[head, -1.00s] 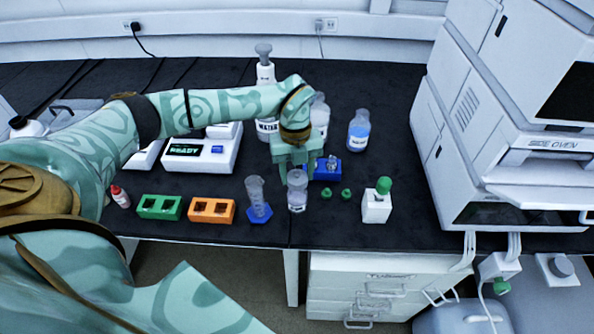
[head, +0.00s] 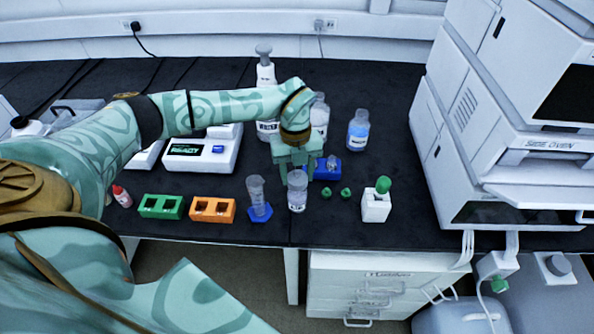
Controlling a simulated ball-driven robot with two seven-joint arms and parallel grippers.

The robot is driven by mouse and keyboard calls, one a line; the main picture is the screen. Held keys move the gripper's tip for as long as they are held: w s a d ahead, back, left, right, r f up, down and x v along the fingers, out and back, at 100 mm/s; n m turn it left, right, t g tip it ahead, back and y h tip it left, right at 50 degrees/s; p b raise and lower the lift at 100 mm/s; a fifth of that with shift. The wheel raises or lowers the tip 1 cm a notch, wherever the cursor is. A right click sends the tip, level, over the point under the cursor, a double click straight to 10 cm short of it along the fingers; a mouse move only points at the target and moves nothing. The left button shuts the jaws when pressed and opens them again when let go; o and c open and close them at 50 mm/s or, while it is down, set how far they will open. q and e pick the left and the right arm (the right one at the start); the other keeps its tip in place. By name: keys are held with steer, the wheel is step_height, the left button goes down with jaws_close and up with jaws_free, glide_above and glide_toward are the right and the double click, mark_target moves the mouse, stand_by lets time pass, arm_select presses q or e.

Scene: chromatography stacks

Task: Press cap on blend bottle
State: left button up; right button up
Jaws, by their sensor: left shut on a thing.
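A small clear bottle with a pale label (head: 297,199) stands upright on the black bench, near its front edge. It appears to be the blend bottle. My left gripper (head: 297,172) comes down from above and behind with its fingers at the bottle's top. It is shut on what seems to be the cap, which the fingers mostly hide. I cannot tell how firmly the cap sits on the neck. My right gripper is not in view.
A cylinder on a blue base (head: 257,197) stands close left. Orange (head: 228,210) and green (head: 147,209) racks are further left. A blue rack (head: 328,172) is behind.

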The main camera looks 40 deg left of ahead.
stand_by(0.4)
arm_select(q)
steer(key=o, duration=1.5)
steer(key=shift+r+p, duration=3.2)
steer(key=shift+r, duration=0.35)
steer(key=shift+f, duration=0.1)
jaws_close()
